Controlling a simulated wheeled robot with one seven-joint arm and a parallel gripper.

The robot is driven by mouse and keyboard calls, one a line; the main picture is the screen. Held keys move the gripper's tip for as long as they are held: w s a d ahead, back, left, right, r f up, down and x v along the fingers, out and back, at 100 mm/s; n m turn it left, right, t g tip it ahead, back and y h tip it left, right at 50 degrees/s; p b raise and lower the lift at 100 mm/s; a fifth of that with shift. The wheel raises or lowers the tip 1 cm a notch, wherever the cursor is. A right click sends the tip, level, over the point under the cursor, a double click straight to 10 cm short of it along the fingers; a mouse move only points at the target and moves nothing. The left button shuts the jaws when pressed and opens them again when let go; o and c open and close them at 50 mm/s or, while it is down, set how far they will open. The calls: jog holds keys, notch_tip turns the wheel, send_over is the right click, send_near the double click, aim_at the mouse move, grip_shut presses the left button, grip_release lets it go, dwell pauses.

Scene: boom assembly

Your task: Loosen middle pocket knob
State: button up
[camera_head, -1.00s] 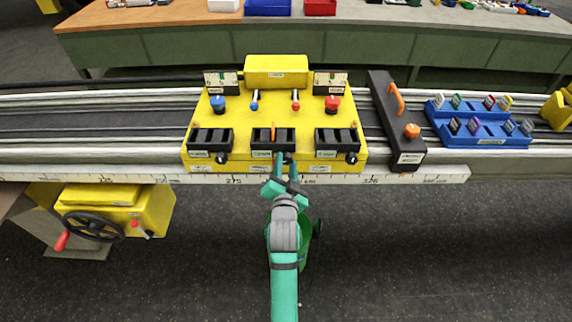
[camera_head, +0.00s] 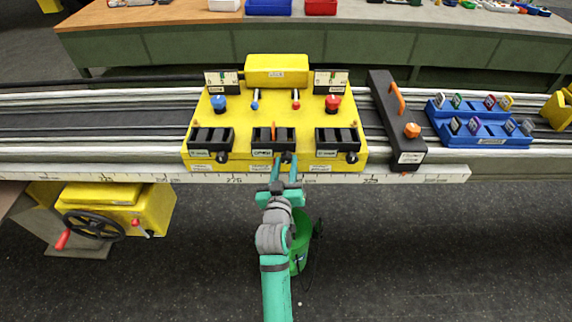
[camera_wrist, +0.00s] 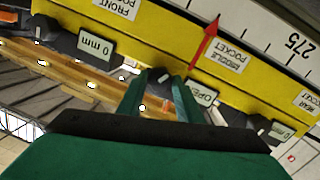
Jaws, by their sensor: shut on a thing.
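The yellow boom carriage (camera_head: 240,165) has three black pockets along its front. The middle pocket (camera_head: 262,135) has an orange upright piece in it and a black knob (camera_head: 287,156) at its front right corner. My gripper (camera_head: 286,163) reaches up to this knob from below and is shut on it. In the wrist view the two teal fingers (camera_wrist: 160,92) close around the dark knob (camera_wrist: 163,76), which has a pale mark. A red arrow (camera_wrist: 205,42) stands beside the MIDDLE POCKET label. The middle display (camera_wrist: 203,93) starts with "OPE"; the finger hides part of it.
The left pocket (camera_head: 211,139) and right pocket (camera_head: 337,139) have similar black knobs close by. A black bar with orange handles (camera_head: 394,115) and a blue rack (camera_head: 478,125) lie to the right.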

jog(key=shift+w+f+n, duration=0.1)
jog(key=shift+n, duration=0.9)
jog(key=shift+a, duration=0.15)
jog(key=o, duration=1)
jog(key=shift+d, duration=0.2)
jog(key=shift+o, duration=0.2)
